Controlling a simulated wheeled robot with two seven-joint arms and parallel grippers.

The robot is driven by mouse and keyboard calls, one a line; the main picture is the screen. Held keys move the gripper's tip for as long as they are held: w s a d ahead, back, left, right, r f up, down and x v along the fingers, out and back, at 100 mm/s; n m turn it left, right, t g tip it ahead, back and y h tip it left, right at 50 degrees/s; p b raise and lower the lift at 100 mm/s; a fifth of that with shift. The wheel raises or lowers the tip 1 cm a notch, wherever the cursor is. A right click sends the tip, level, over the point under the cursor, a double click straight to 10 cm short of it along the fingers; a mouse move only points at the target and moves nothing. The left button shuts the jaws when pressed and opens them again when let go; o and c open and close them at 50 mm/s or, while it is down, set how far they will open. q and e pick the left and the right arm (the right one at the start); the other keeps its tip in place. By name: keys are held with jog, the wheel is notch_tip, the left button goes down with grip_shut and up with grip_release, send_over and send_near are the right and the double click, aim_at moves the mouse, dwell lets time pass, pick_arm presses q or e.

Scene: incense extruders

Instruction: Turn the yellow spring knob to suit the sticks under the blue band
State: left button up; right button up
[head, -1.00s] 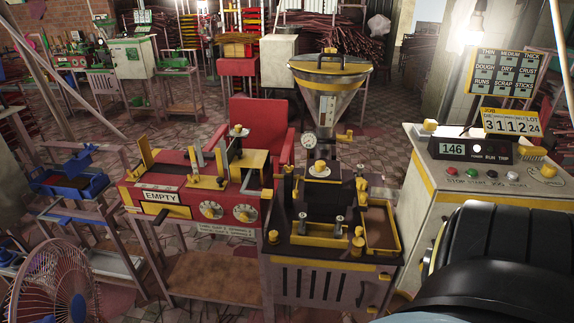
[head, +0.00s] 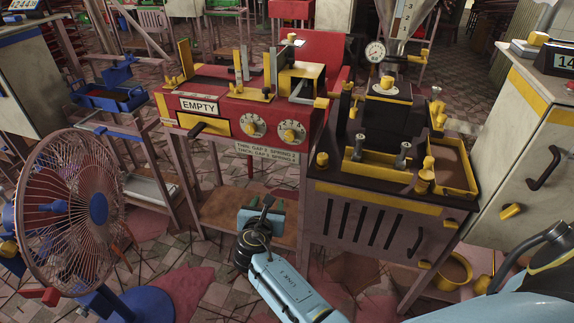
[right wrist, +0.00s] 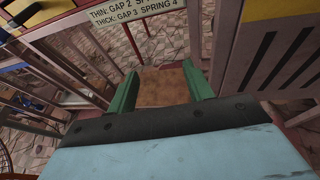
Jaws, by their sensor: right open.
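The red machine (head: 228,108) stands in the upper middle of the head view, with an EMPTY sign (head: 199,105). Two round dials with pale faces and yellow trim are on its front: a left dial (head: 253,124) and a right dial (head: 291,134). I cannot read which is the spring knob. A plate below (head: 267,152) reads, in the right wrist view (right wrist: 140,12), "THICK: GAP 3 SPRING 4"; the THIN line is cut off. My right gripper (head: 262,204) is open and empty, below the dials and apart from them; its green fingers (right wrist: 160,72) show in the wrist view. I make out no sticks or blue band.
A fan (head: 72,208) stands at left, near a blue tray (head: 118,98). A dark-topped press (head: 385,165) stands right of the red machine, beside a pale cabinet (head: 525,140). A brown shelf (head: 235,215) lies below the red machine. Floor shows at lower left.

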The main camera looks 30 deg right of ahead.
notch_tip(320, 180, up, 10)
jog(key=w+d+n+h+b, duration=0.2)
jog(key=d+h+b, duration=0.1)
jog(key=h, duration=0.2)
pick_arm(q)
notch_tip(320, 180, up, 8)
jog(key=d+r+b, duration=0.1)
jog(key=b, duration=0.1)
pick_arm(e)
send_near(288, 136)
jog(key=d, duration=0.1)
jog(key=b+x, duration=0.1)
jog(key=x, duration=0.3)
jog(key=shift+w, duration=0.2)
jog(key=b+x, duration=0.1)
jog(key=x, duration=0.2)
jog(key=shift+w, duration=0.1)
pick_arm(q)
jog(key=w+d+r+t+h, duration=0.2)
jog(key=w+d+r+t, duration=0.2)
jog(key=w+r+t, duration=0.2)
jog(key=w+t, duration=0.2)
jog(key=w, duration=0.2)
jog(key=shift+d+r+m+t+h+b, duration=0.2)
jog(key=shift+d+m+t+h+b, duration=0.1)
jog(key=shift+d+t, duration=0.1)
pick_arm(e)
jog(key=shift+w+d, duration=0.1)
jog(key=shift+d, duration=0.05)
jog(key=c, duration=1)
